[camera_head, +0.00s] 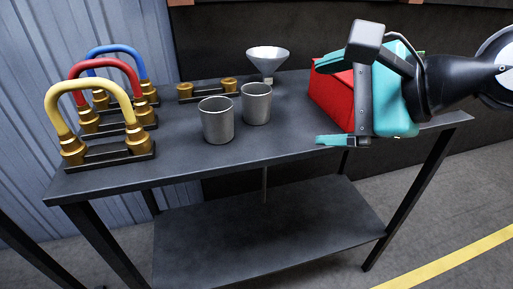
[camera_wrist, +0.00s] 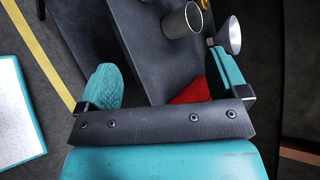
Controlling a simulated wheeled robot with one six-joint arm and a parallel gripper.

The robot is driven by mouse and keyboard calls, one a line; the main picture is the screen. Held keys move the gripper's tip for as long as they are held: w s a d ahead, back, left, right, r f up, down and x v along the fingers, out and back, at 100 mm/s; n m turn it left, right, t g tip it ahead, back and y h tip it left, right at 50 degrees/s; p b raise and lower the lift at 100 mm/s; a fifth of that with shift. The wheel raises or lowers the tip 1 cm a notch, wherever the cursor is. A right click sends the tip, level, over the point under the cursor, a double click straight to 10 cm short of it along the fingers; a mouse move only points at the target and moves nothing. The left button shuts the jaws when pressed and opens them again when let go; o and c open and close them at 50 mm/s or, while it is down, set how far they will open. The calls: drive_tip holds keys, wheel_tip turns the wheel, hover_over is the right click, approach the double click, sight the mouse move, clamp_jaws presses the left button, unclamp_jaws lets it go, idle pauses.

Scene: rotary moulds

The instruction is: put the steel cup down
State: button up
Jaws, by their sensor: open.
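Two steel cups stand upright side by side on the dark table (camera_head: 290,148): the left cup (camera_head: 217,121) a little nearer the front, the right cup (camera_head: 256,104) close beside it. I cannot tell which of them the task means. My gripper (camera_head: 330,100) is open and empty, to the right of both cups and apart from them, above the right part of the table. One steel cup (camera_wrist: 182,21) shows in the wrist view beyond the fingers, near the top edge. Between the fingers (camera_wrist: 155,85) there is only bare table and part of a red box.
A red box (camera_head: 333,99) sits beside my gripper, partly hidden by it. A metal funnel (camera_head: 267,60) and a brass-fitted block (camera_head: 207,88) stand behind the cups. Yellow, red and blue arched handles (camera_head: 88,92) fill the table's left end. The front middle is clear.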

drive_tip(key=w+f+m+t+y+b, duration=0.1)
drive_tip(key=w+f+m+t+b, duration=0.25)
drive_tip(key=f+m+b, duration=0.45)
drive_tip(key=m+t+y+p, duration=0.1)
drive_tip(key=m+t+p, duration=0.15)
drive_tip(key=m, duration=0.35)
approach(266, 97)
drive_tip(key=shift+w+a+r, duration=0.15)
drive_tip(key=shift+r, duration=0.25)
drive_tip(key=shift+w+a+p, duration=0.35)
drive_tip(key=shift+a+p, duration=0.1)
drive_tip(key=shift+p, duration=0.75)
drive_tip(key=w+p, duration=0.1)
drive_tip(key=p, duration=0.2)
drive_tip(key=shift+w+a, duration=0.1)
drive_tip(key=shift+a, duration=0.15)
drive_tip(key=p+x, duration=0.2)
drive_tip(key=x, duration=0.1)
drive_tip(key=p+x, duration=0.1)
drive_tip(key=x, duration=0.1)
drive_tip(key=shift+f+p, duration=0.25)
drive_tip(key=shift+p, duration=0.05)
drive_tip(key=p+x, duration=0.4)
drive_tip(key=shift+a+r, duration=0.1)
drive_tip(key=shift+a, duration=0.05)
drive_tip(key=shift+w+a+f, duration=0.25)
drive_tip(key=shift+w+f, duration=0.05)
drive_tip(key=shift+w, duration=0.1)
drive_tip(key=c, duration=1.1)
drive_tip(key=shift+r, duration=0.1)
